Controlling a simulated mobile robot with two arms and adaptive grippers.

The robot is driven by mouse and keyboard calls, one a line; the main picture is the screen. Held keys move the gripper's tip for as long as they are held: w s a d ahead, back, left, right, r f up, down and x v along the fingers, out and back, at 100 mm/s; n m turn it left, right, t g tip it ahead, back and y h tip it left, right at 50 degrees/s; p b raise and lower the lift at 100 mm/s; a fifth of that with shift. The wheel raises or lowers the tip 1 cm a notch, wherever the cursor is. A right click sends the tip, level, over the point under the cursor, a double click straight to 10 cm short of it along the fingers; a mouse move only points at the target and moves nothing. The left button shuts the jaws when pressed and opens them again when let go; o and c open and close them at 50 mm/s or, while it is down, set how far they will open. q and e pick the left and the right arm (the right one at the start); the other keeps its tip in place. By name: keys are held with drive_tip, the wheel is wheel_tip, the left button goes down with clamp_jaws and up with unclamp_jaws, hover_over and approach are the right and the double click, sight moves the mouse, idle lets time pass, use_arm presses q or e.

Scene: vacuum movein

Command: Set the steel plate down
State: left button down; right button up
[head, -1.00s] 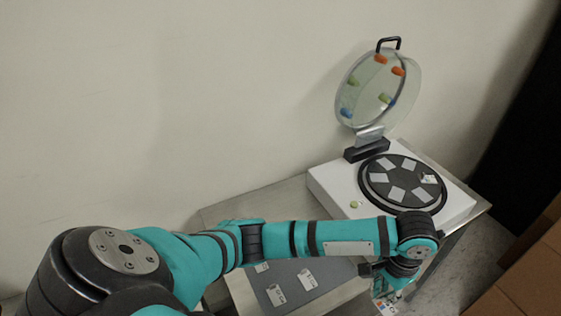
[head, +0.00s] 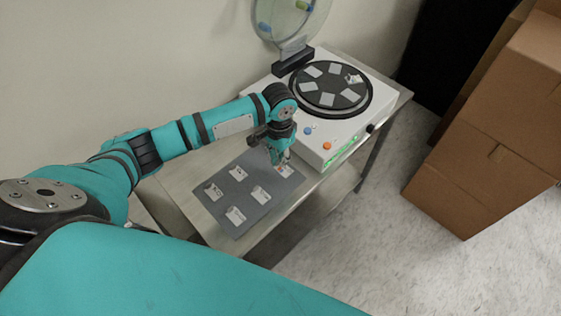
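My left gripper (head: 281,158) points down at the right corner of a dark grey mat (head: 214,212), close to the machine's front. A small light piece (head: 285,171) shows just below the fingertips. I cannot tell whether the fingers hold it, or whether it is the steel plate. Several similar light squares with small pieces on them lie on the mat, one of them at the front (head: 235,215). The white machine (head: 357,118) has a round black disc (head: 330,103) with several grey squares. A small piece (head: 354,78) sits on one of these squares. My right gripper is out of view.
The machine's clear lid (head: 291,17) stands open at the back. Mat and machine rest on a metal table (head: 184,188). Cardboard boxes (head: 475,150) stand on the right, with open floor (head: 345,235) before them. My own teal link crosses the lower left.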

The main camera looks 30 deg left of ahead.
use_arm(q)
drive_tip(key=shift+s+d+f, duration=0.15)
drive_tip(key=shift+f, duration=1.25)
drive_tip(key=c, duration=1.5)
unclamp_jaws()
drive_tip(key=shift+f, duration=0.1)
wheel_tip(320, 180, up, 12)
drive_tip(key=shift+r+b, duration=0.15)
drive_tip(key=shift+b, duration=0.15)
